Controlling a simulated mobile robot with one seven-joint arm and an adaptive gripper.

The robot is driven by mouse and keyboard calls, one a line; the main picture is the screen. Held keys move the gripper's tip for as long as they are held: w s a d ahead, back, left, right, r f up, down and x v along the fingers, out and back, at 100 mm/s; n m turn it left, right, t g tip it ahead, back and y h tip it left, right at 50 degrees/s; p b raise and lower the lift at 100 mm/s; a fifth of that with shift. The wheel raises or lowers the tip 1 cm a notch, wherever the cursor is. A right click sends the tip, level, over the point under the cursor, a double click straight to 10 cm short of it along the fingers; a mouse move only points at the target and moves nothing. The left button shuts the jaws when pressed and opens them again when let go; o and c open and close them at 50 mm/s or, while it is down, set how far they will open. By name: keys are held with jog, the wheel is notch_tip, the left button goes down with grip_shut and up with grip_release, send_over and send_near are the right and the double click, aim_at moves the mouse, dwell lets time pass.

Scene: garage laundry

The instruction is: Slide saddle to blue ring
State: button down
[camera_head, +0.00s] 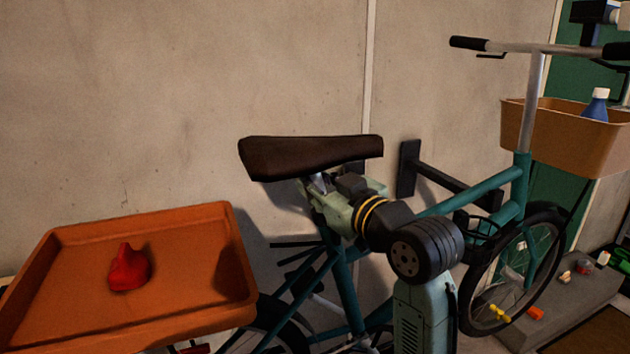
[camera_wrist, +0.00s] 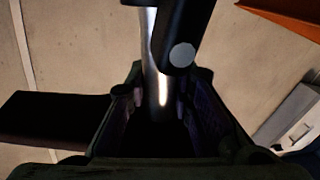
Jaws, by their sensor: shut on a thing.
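The dark brown saddle (camera_head: 310,153) sits level on top of a silver seat post (camera_head: 318,183) on a teal bicycle. My gripper (camera_head: 322,192) is just below the saddle, shut on the seat post. In the wrist view the silver post (camera_wrist: 160,88) runs between the two fingers of my gripper (camera_wrist: 160,112). A dark shape at the left of the wrist view looks like part of the saddle (camera_wrist: 45,118). I cannot make out a blue ring in either view; my gripper and wrist hide part of the post.
An orange tray (camera_head: 190,268) holding a red object (camera_head: 128,268) sits at the lower left, behind the saddle. The handlebar (camera_head: 545,47) and a tan basket (camera_head: 550,138) are at the right. A black wall bracket (camera_head: 410,168) is close to the frame. The wall above the saddle is clear.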

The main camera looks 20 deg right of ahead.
aim_at(297, 141)
jog(key=a+r+p, duration=0.1)
jog(key=r+p, duration=0.1)
jog(key=r, duration=0.2)
jog(key=a+r+p, duration=0.1)
jog(key=r+p, duration=0.1)
jog(key=r, duration=0.2)
jog(key=a+r+p, duration=0.1)
jog(key=r+p, duration=0.2)
jog(key=r, duration=0.1)
jog(key=shift+s, duration=0.1)
jog(key=shift+f, duration=0.1)
jog(key=c, duration=1.4)
grip_release()
jog(key=shift+f, duration=0.1)
jog(key=v, duration=1.2)
